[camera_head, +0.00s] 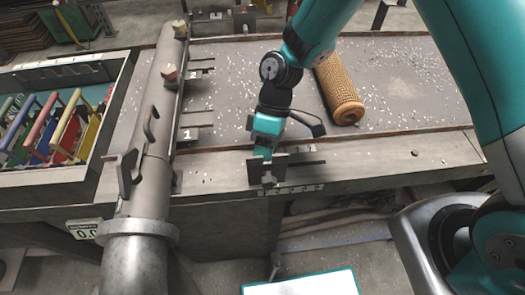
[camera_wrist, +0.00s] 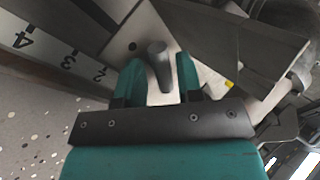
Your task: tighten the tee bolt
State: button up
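The tee bolt (camera_wrist: 158,62) shows in the wrist view as a grey rounded bar end standing out from a metal plate (camera_wrist: 135,38). My gripper (camera_wrist: 160,74) has its two teal fingers apart, one on each side of the bar, with a visible gap. In the head view my gripper (camera_head: 263,153) points down at a small bracket (camera_head: 282,160) on the table's front edge. The bolt is small and hard to make out there, partly behind the gripper.
A long grey tube (camera_head: 150,150) with levers stands left of my gripper. An orange mesh roll (camera_head: 338,90) lies on the speckled table (camera_head: 228,80). A bin (camera_head: 110,68) with coloured handles is at far left. A numbered scale (camera_wrist: 65,52) runs beside the plate.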

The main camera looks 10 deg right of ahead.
jog(key=shift+c, duration=0.4)
jog(key=c, duration=0.5)
jog(key=shift+a, duration=0.15)
grip_shut()
jog(key=shift+d, duration=0.2)
jog(key=shift+m+y, duration=0.3)
jog(key=shift+m, duration=0.1)
jog(key=m+t+y, duration=0.1)
jog(key=m, duration=0.1)
jog(key=m+t+y, duration=0.1)
jog(key=m, duration=0.2)
jog(key=shift+s+d, duration=0.1)
jog(key=shift+d, duration=0.1)
jog(key=m+t, duration=0.2)
jog(key=m, duration=0.1)
jog(key=m+t+y+b, duration=0.1)
jog(key=m+t, duration=0.1)
jog(key=m, duration=0.1)
jog(key=shift+s+d+y+b, duration=0.1)
jog(key=shift+s+y+b, duration=0.05)
jog(key=shift+y+b, duration=0.15)
jog(key=shift+m, duration=0.3)
